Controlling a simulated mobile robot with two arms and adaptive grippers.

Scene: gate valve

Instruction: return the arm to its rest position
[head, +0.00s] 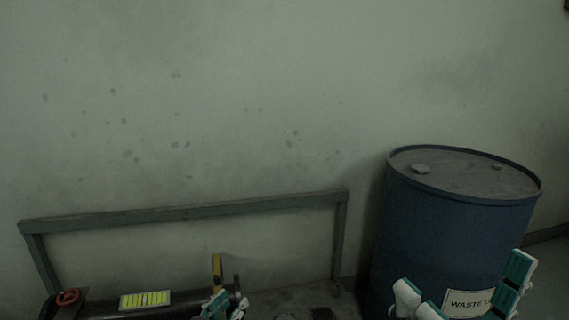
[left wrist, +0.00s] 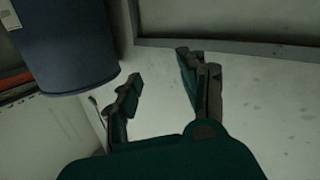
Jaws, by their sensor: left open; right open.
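My left gripper (head: 223,304) shows at the bottom edge of the head view, partly cut off, in front of the right end of a dark pipe (head: 105,309). In the left wrist view its two fingers (left wrist: 158,74) stand apart with nothing between them. My right gripper (head: 462,287) is at the bottom right of the head view, in front of the blue drum (head: 400,235). Its fingers are spread wide and hold nothing. A small red handwheel (head: 68,297) sits at the left end of the pipe, and a yellow lever (head: 217,268) stands upright near its right end.
The drum also shows in the left wrist view (left wrist: 65,45) and bears a waste label (head: 468,303). A grey rail frame (head: 190,212) stands along the stained wall (head: 250,90). A yellow-green label (head: 145,299) lies on the pipe. The space above the rail is clear.

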